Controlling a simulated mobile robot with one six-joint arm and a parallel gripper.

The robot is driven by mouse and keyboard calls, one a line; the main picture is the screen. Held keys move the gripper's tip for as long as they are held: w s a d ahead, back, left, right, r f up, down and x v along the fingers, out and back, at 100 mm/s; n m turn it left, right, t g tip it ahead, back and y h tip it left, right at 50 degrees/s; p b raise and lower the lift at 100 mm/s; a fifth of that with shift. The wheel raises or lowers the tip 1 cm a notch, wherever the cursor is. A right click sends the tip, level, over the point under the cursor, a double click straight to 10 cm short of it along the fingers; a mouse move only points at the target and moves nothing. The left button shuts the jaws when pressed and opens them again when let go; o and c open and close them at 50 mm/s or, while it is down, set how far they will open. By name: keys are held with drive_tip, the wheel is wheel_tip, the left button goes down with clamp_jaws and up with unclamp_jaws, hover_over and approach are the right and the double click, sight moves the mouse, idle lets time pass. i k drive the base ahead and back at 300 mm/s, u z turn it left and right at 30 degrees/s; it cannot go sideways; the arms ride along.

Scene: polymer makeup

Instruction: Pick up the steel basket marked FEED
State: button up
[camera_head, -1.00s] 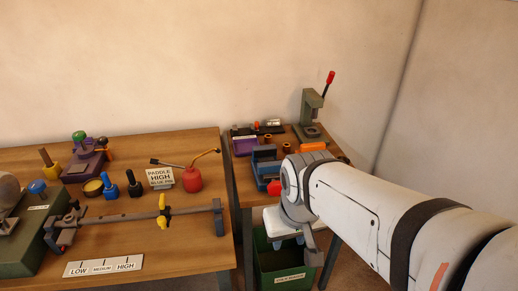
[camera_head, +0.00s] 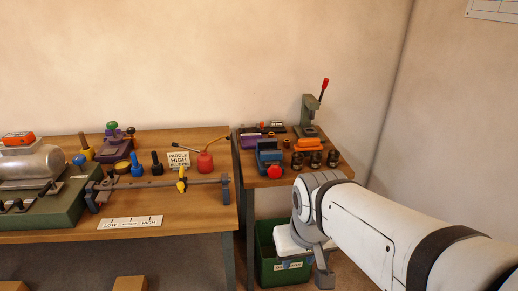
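I cannot make out a steel basket marked FEED in the head view. My gripper (camera_head: 312,262) hangs at the end of my white arm, in front of the right bench and beside a green bin. A grey finger-like part shows, but the rest is hidden or turned away, so I cannot tell whether it is open or holds anything.
The green bin (camera_head: 284,271) with an unreadable label stands below the right bench (camera_head: 250,179). That bench bears a green press (camera_head: 310,118), a blue vise (camera_head: 269,152) and dark cups. The left bench (camera_head: 205,218) bears a grey cylinder (camera_head: 30,163), a red oil can (camera_head: 205,162) and a LOW-MEDIUM-HIGH plate (camera_head: 131,222).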

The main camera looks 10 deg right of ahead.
sight(297, 162)
drive_tip(key=z, duration=0.15)
drive_tip(key=i, duration=0.9)
drive_tip(key=u, duration=0.05)
